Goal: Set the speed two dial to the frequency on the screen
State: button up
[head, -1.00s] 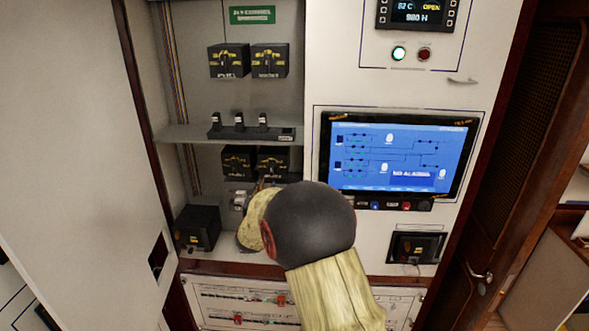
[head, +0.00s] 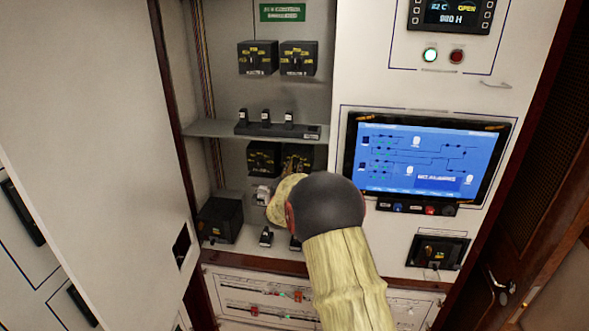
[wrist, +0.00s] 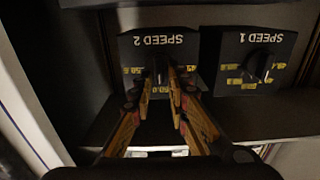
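The speed two dial (wrist: 159,66) is a black knob on a black box marked SPEED 2, upside down at the left of the wrist view. In the head view its box (head: 300,155) is in the cabinet's lower row, partly hidden by my arm. My gripper (wrist: 162,82) is at the front of this dial, with one finger on each side of the knob. Whether the fingers touch the knob is hard to see. Yellow marks show around it, one seemingly 60.0. The blue screen (head: 421,160) is right of my arm; its frequency text is too small to read.
The SPEED 1 dial box (wrist: 258,62) is close beside my gripper. A shelf (head: 200,128) with several small black switches runs above the lower dials. A black box (head: 220,221) stands at lower left. A large pale door panel (head: 90,130) fills the left.

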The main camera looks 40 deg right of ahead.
jog(key=shift+c, duration=0.4)
grip_shut()
jog(key=shift+f+b, duration=0.1)
jog(key=shift+b, duration=0.5)
jog(key=m+b, duration=0.1)
jog(key=b, duration=0.1)
jog(key=m+b, duration=0.1)
jog(key=b, duration=0.1)
jog(key=shift+s+d+f+m+b, duration=0.1)
jog(key=shift+s+f+m+b, duration=0.1)
jog(key=shift+m+b, duration=0.2)
jog(key=m+b, duration=0.2)
jog(key=b, duration=0.1)
jog(key=m+b, duration=0.2)
jog(key=b, duration=0.1)
jog(key=shift+s+d+m+b, duration=0.15)
jog(key=shift+m+b, duration=0.15)
jog(key=shift+m, duration=0.1)
jog(key=shift+r, duration=0.1)
